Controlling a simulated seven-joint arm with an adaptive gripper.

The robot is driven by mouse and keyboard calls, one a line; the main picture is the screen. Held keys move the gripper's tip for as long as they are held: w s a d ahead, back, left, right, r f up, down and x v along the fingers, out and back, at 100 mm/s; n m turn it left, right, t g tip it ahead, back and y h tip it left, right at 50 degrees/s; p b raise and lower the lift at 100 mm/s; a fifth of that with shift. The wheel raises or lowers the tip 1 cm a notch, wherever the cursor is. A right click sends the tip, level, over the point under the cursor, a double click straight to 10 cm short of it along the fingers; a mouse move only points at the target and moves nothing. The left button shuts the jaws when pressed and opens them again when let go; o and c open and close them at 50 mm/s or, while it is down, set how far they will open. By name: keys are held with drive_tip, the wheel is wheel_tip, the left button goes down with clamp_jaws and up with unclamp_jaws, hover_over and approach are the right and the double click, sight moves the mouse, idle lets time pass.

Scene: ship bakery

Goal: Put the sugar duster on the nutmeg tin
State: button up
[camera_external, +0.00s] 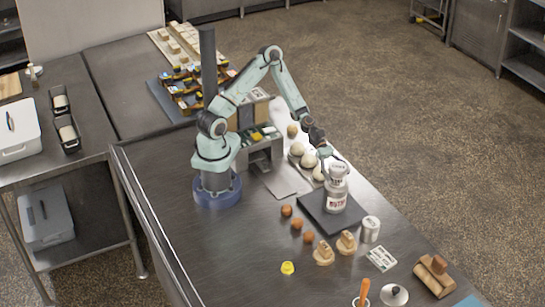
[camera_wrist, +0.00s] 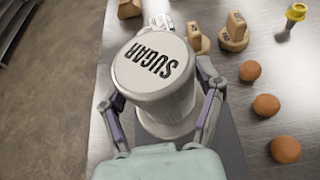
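The sugar duster (camera_external: 338,182) is a pale, lidded shaker. It stands upright above the white nutmeg tin (camera_external: 337,203) with red lettering, in line with it and seemingly resting on it. In the wrist view the duster's round lid (camera_wrist: 152,64) reads SUGAR and fills the middle. My gripper (camera_external: 328,163) is at the duster, with one finger on each side of it in the wrist view (camera_wrist: 160,92). Whether the fingers press on the duster or stand just clear is not plain. The contact between duster and tin is too small to judge.
The tin stands on a dark square board (camera_external: 314,212). A metal can (camera_external: 370,229) is close on its right. Dough balls (camera_external: 309,160) lie behind.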

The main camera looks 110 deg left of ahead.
drive_tip(key=shift+o, duration=0.7)
drive_tip(key=shift+r, duration=0.2)
drive_tip(key=v, duration=1.2)
drive_tip(key=s+d+f+m+g+y, duration=0.1)
drive_tip(key=s+d+m+g+y, duration=0.3)
drive_tip(key=s+d+m+g, duration=0.55)
drive_tip(key=s+r+m+y, duration=0.6)
drive_tip(key=s+m, duration=0.4)
drive_tip(key=m, duration=0.6)
drive_tip(key=shift+r, duration=0.55)
